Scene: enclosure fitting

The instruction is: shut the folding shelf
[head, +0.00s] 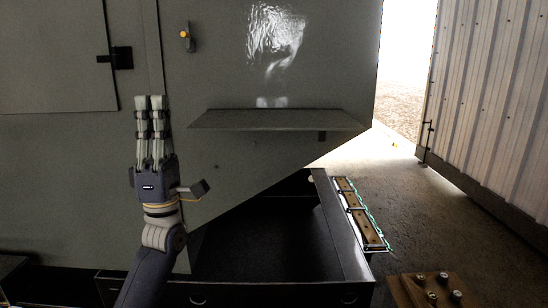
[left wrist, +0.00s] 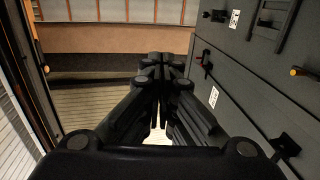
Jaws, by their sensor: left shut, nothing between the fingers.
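The folding shelf (head: 278,120) is a flat dark grey panel standing out from a large grey cabinet door in the head view. It is folded out roughly level, with a small bracket under its right part. My left gripper (head: 151,103) points up, to the left of the shelf and apart from it. Its fingers are together with nothing between them. In the left wrist view the closed fingers (left wrist: 160,75) fill the middle, and I cannot make out the shelf there. My right gripper is in neither view.
The grey door has a yellow-orange handle (head: 186,38) above the shelf and a black latch (head: 116,58) at left. A dark open-topped unit (head: 270,240) stands below. A wooden strip rack (head: 358,212) lies right of it. A corrugated wall (head: 490,100) stands at far right, with open floor before it.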

